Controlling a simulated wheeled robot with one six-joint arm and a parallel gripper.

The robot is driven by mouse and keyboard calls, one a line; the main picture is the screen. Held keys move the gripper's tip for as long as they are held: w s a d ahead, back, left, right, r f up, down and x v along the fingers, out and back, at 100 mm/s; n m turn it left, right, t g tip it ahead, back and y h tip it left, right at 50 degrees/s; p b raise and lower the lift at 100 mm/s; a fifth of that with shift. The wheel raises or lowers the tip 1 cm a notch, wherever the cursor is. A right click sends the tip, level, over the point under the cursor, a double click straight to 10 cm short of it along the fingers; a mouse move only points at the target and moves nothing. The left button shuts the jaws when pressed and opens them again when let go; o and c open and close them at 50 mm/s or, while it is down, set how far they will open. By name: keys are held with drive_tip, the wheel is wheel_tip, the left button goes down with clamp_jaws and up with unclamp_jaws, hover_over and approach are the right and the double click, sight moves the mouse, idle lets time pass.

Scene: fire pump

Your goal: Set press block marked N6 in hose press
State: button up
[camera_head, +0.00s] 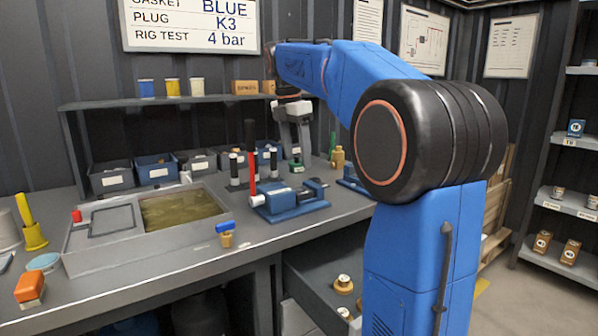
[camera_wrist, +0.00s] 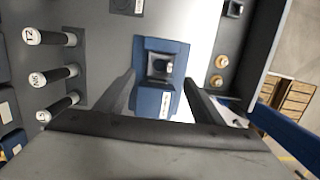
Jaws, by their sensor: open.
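My gripper (camera_head: 297,148) hangs above the back of the bench, right of several black posts with white tops (camera_head: 234,168). In the wrist view its fingers (camera_wrist: 163,90) are apart, with nothing held between them. Below and between them is a blue fixture (camera_wrist: 146,101) with a dark square part and a white label. I cannot tell whether it is the hose press. The labels on the white-topped black posts (camera_wrist: 37,78) are small and rotated; the middle one may read N6. A blue clamp-like device (camera_head: 290,203) with a red upright lever stands nearer on the bench.
A shallow tray (camera_head: 88,262) lies at left on the bench. Several bins (camera_head: 155,168) line the back wall. An open drawer (camera_head: 310,262) with brass parts (camera_head: 343,284) juts out below the bench. Another blue item (camera_head: 352,184) is partly hidden by my arm.

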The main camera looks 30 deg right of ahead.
drive_tip(key=shift+a+r, duration=0.15)
drive_tip(key=shift+r, duration=0.75)
drive_tip(key=shift+a+r, duration=0.1)
drive_tip(key=shift+r, duration=0.8)
